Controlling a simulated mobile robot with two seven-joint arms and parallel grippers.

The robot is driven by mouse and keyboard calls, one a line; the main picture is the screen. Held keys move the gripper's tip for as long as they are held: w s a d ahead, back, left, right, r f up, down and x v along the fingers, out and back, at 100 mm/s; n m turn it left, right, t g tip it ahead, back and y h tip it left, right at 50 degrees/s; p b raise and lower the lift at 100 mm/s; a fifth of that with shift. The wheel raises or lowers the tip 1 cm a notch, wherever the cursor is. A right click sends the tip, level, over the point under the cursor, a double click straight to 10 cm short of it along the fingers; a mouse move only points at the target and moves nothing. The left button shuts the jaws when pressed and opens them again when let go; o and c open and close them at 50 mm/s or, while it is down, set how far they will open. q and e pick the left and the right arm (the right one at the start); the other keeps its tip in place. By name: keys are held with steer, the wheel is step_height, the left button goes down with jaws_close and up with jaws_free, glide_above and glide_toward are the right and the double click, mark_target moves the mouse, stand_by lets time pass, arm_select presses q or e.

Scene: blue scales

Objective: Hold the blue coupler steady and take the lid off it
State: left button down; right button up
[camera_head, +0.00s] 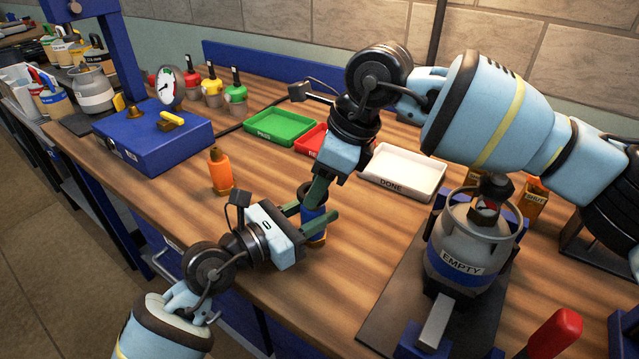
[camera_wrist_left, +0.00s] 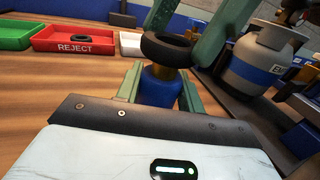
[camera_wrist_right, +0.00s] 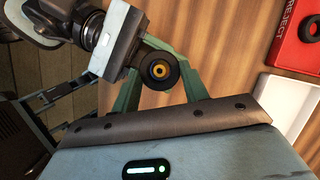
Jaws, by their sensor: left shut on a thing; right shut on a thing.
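The blue coupler (camera_head: 314,231) stands upright at the front of the bench. In the left wrist view its blue body (camera_wrist_left: 159,89) is between the fingers of my left gripper (camera_head: 316,212), which is shut on it. The dark ring-shaped lid (camera_wrist_left: 168,50) sits at the coupler's top, with brass showing just under it. My right gripper (camera_head: 314,193) reaches down from above and is shut on the lid, one finger on each side. In the right wrist view the lid (camera_wrist_right: 173,84) surrounds a brass centre. Whether the lid is loose, I cannot tell.
A grey EMPTY canister (camera_head: 452,243) stands on a dark mat to the right. Behind are the white DONE tray (camera_head: 438,193), red REJECT tray (camera_wrist_left: 102,37) and green tray (camera_head: 280,141). The bench's front edge is close.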

steer(key=shift+r, duration=0.3)
steer(key=shift+r, duration=1.9)
arm_select(q)
steer(key=c, duration=0.8)
jaws_free()
glide_above(257, 271)
steer(key=shift+w+d+f+b, duration=0.1)
steer(key=shift+w+d+b, duration=0.2)
steer(key=shift+d+b, duration=0.1)
arm_select(e)
steer(key=shift+f, duration=0.8)
arm_select(q)
steer(key=shift+s+a, duration=0.3)
steer(key=shift+a, duration=0.1)
arm_select(e)
steer(key=shift+f, duration=0.1)
